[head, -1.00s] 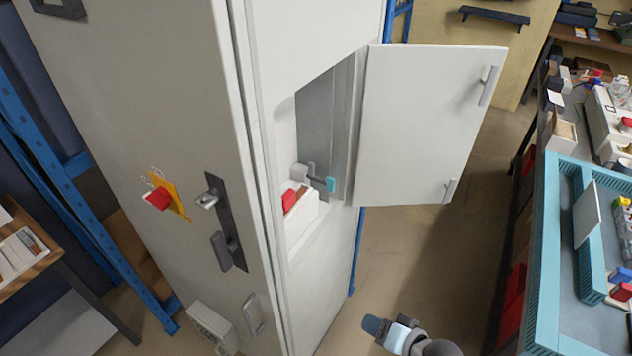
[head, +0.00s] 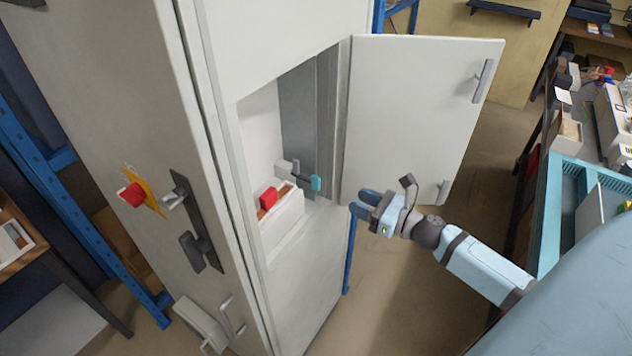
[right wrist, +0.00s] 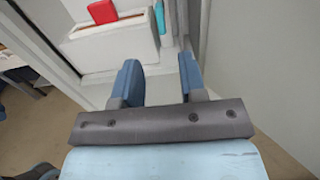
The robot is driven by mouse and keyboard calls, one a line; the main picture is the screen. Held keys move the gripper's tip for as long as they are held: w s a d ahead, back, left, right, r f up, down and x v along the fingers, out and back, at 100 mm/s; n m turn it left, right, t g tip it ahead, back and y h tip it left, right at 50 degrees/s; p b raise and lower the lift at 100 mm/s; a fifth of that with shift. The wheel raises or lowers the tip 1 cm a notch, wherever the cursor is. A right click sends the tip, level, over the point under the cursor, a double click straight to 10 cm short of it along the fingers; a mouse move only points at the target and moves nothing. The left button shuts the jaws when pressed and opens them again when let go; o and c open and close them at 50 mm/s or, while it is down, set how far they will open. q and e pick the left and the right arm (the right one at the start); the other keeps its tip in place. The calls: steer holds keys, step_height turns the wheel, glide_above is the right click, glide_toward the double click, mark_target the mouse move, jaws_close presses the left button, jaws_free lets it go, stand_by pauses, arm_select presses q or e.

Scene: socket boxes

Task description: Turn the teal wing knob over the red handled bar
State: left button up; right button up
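The teal knob (head: 316,183) sits at the end of a dark shaft inside the open cabinet compartment. It also shows at the top of the right wrist view (right wrist: 160,17). A red handle (head: 268,198) stands in a white box to the left of the knob; the right wrist view shows it too (right wrist: 102,12). How a bar joins this handle, I cannot see. My right gripper (head: 361,203) is open and empty, outside the compartment, to the right of and lower than the knob in the head view. Its two blue fingers (right wrist: 160,80) are apart.
The open cabinet door (head: 420,120) hangs behind and above my right gripper. The white box (head: 284,225) fills the compartment's lower front. Another red knob (head: 132,195) and a dark lever handle (head: 193,228) are on the cabinet's outer left face. A teal-framed bench stands at the right.

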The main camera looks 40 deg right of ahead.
steer(key=p+x, duration=0.2)
steer(key=x, duration=1)
jaws_close()
